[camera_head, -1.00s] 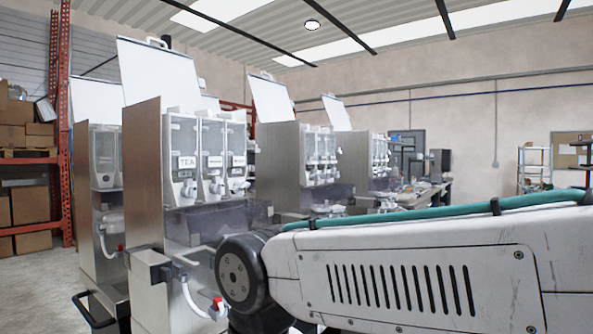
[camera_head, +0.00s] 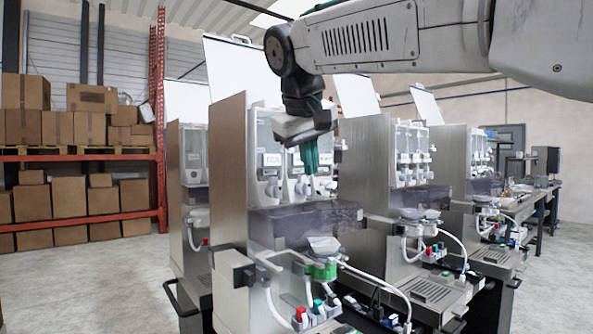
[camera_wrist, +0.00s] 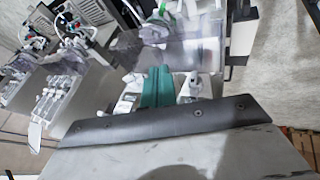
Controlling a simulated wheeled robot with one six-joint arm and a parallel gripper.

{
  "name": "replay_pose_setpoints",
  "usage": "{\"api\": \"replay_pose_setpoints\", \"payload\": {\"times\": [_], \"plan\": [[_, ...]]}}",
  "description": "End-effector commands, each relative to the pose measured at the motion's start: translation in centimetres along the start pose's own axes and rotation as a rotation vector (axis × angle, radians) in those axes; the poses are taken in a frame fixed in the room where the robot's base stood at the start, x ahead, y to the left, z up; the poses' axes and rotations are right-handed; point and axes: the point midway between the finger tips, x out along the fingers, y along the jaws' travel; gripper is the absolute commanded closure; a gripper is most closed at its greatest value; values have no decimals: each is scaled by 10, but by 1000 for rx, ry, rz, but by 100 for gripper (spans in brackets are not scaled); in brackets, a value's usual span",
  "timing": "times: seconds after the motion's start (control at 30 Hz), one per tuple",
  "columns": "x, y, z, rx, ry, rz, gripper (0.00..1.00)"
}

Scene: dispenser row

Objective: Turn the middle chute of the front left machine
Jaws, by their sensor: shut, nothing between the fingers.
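The front left machine (camera_head: 228,180) is a steel dispenser with its white lid raised and several clear hoppers in a row across its front. Its left chute (camera_head: 272,189) is a white spout with a knob under a labelled hopper. The middle chute (camera_head: 298,187) is partly covered by my gripper. My gripper (camera_head: 312,170) points down in front of the hoppers, its teal fingers shut and empty. In the wrist view the teal fingers (camera_wrist: 157,88) lie between two white chute parts, one at the left (camera_wrist: 131,84) and one at the right (camera_wrist: 190,87). Contact cannot be told.
A clear guard (camera_head: 290,222) and a drip area with hoses and red and green caps (camera_head: 318,308) lie below the chutes. Another dispenser (camera_head: 370,165) stands to the right. A red rack with boxes (camera_head: 70,205) is at the far left, with open floor before it.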

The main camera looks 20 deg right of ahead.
Motion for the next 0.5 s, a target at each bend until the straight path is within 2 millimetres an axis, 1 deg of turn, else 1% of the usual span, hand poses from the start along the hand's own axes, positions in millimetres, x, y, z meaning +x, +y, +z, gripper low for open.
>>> {"api": "replay_pose_setpoints", "payload": {"times": [0.03,0.1,0.2,0.27,0.37,0.47,0.5], "plan": [[-8,-1,-24,-7,22,18,100],[-18,0,-47,-8,47,42,100],[-28,1,-68,-7,70,64,100],[-30,2,-74,-5,77,71,100],[-25,2,-78,-4,81,77,100],[-12,4,-79,-4,80,77,100],[-5,4,-79,-4,79,77,100]]}}
